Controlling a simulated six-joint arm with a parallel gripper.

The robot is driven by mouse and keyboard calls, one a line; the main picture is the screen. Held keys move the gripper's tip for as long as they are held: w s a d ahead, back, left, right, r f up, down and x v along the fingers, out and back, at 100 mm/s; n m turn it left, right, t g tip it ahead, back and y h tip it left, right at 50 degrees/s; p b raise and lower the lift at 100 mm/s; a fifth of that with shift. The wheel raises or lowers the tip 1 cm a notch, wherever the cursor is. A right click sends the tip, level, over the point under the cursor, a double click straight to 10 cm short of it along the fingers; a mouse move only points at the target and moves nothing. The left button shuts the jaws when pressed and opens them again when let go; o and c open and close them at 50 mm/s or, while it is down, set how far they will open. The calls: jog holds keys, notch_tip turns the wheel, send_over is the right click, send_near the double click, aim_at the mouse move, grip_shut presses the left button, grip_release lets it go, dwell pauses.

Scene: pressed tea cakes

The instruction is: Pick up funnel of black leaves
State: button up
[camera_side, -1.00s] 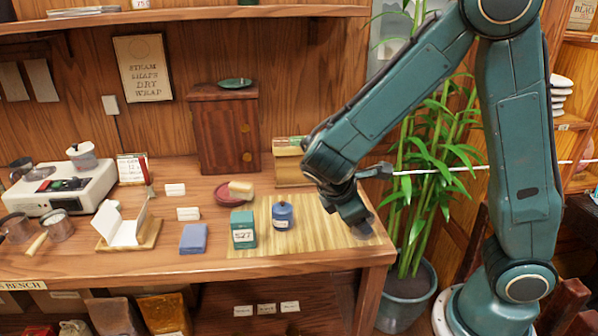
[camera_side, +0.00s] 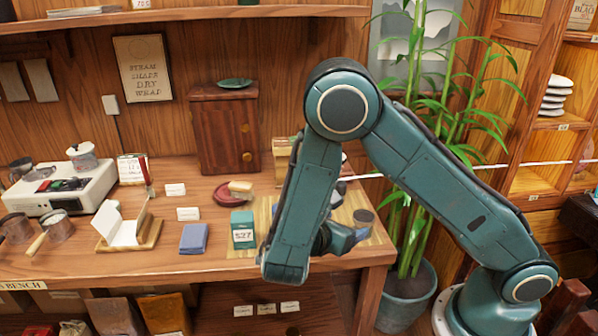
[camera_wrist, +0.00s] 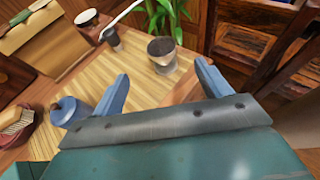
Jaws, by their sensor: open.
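The funnel of black leaves (camera_wrist: 162,58) stands upright on the bamboo mat near the bench's right end in the wrist view, a pale metallic vessel with dark contents. In the side view it (camera_side: 363,220) shows just right of my gripper. My gripper (camera_wrist: 162,72) is open and empty. Its two blue fingers point toward the funnel, which stands beyond the fingertips and between them in the wrist view. In the side view my gripper (camera_side: 345,238) is low over the mat, partly hidden by my forearm.
A blue lidded jar (camera_wrist: 70,111) stands left of my fingers; my arm hides it in the side view. A teal tin (camera_side: 243,230) and a blue cloth (camera_side: 194,239) lie further left. A small dark cup with a pale handle (camera_wrist: 112,40) stands behind. A potted bamboo (camera_side: 405,285) is beside the bench.

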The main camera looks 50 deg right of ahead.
aim_at(363, 217)
jog(key=shift+d, duration=0.1)
jog(key=shift+x, duration=4.2)
jog(key=shift+f, duration=0.1)
jog(key=shift+x, duration=2.55)
jog(key=shift+c, duration=0.3)
jog(key=c, duration=1)
